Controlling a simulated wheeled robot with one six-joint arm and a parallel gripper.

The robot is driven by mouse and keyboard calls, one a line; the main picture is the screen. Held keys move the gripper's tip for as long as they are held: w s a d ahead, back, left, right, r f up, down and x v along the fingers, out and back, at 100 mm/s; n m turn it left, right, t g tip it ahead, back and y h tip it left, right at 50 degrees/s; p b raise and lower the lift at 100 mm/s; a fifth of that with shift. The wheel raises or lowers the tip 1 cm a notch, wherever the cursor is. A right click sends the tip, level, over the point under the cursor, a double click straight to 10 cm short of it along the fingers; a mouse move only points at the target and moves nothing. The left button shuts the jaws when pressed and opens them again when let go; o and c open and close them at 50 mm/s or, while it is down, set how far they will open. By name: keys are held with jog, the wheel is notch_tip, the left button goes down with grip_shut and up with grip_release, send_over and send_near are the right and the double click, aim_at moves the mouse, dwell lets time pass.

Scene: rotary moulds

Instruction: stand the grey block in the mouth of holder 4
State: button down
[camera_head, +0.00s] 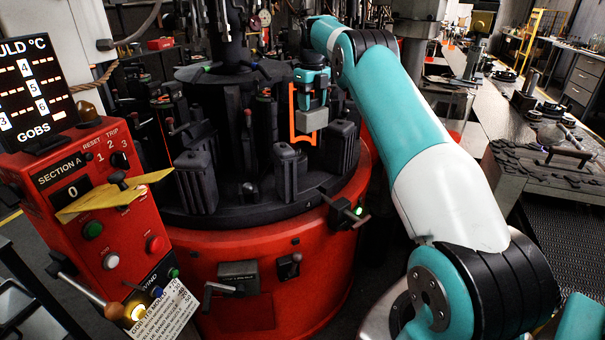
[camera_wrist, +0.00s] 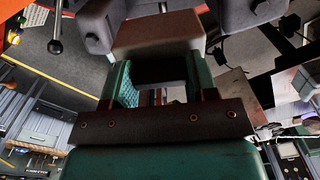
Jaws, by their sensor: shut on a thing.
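The grey block (camera_head: 312,120) is at the end of my gripper (camera_head: 311,98), above the rotary mould table (camera_head: 245,212). In the wrist view the block (camera_wrist: 158,33) spans the tips of the two teal fingers of my gripper (camera_wrist: 159,72), which are shut on it. Black mould holders stand around the table, including one at the front (camera_head: 290,172), one on the left (camera_head: 196,182) and one on the right (camera_head: 342,150). The block appears above and behind the front holder.
An orange upright frame (camera_head: 293,113) stands close to the block. A red control panel (camera_head: 105,215) with a yellow plate stands at the left. A screen (camera_head: 33,90) reading "MOULD °C" tops it. A bench (camera_head: 550,160) with tools is at the right.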

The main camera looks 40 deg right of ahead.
aim_at(311, 125)
notch_tip(311, 125, down, 20)
jog(key=shift+w+r+p, duration=0.1)
jog(key=shift+r+p, duration=0.1)
jog(key=shift+p, duration=0.75)
jog(key=shift+f, duration=0.2)
jog(key=shift+c, duration=2.1)
grip_release()
notch_tip(311, 125, up, 12)
jog(key=shift+r+b, duration=0.2)
jog(key=shift+b, duration=1.05)
jog(key=shift+f, duration=0.1)
